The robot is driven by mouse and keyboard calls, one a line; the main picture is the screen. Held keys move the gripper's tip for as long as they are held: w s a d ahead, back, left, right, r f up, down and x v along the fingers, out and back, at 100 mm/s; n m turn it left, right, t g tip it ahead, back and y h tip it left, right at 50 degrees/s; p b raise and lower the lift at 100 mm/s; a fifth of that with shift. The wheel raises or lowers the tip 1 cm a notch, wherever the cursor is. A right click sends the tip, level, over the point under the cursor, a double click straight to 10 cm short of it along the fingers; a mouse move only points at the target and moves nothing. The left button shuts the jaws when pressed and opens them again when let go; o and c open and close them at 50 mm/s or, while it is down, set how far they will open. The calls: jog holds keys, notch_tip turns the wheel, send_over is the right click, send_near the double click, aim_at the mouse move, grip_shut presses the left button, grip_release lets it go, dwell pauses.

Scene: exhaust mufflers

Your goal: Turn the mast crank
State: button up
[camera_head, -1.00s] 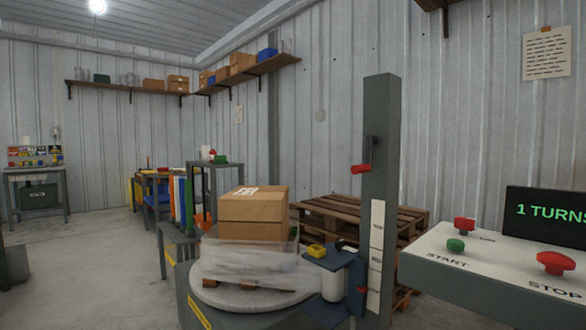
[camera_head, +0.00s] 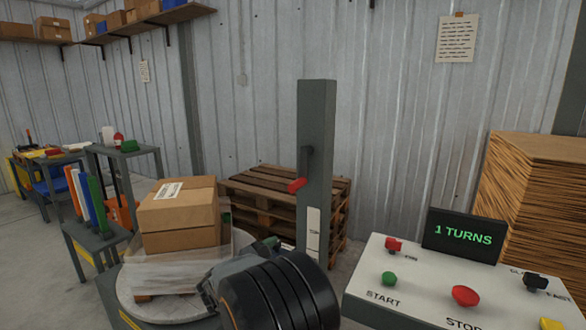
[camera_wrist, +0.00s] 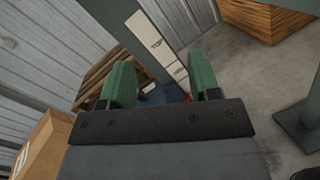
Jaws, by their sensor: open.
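The mast (camera_head: 316,130) is a grey upright post behind the turntable in the head view. Its crank is a dark arm with a red handle (camera_head: 297,185) on the post's left face, pointing down. My gripper is largely hidden behind my own dark arm in the head view, below and left of the red handle and not touching it. In the wrist view my gripper (camera_wrist: 162,78) is open, with two green fingers apart and nothing held. The mast (camera_wrist: 135,22) with its white label crosses beyond the fingers. A small red part (camera_wrist: 186,98) shows low between them; I cannot tell what it is.
Boxes (camera_head: 180,215) wrapped in film stand on the round turntable (camera_head: 130,285), left of my arm. A control panel (camera_head: 425,290) with buttons stands right, its screen (camera_head: 463,234) reading "1 TURNS". Wooden pallets (camera_head: 262,190) lie behind the mast.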

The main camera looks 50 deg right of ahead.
aim_at(294, 187)
jog(key=w+d+r+n+t+h+p, duration=0.25)
jog(key=w+r+n+t+h, duration=0.2)
jog(key=r, duration=0.35)
jog(key=shift+g+y, duration=0.25)
jog(key=shift+y, duration=0.2)
jog(key=x, duration=0.4)
jog(key=p+x, duration=0.1)
jog(key=x, duration=0.3)
jog(key=p+x, duration=0.1)
jog(key=x, duration=0.3)
jog(key=shift+w+d+f, duration=0.1)
jog(key=shift+w+f, duration=0.05)
jog(key=shift+w, duration=0.25)
grip_shut()
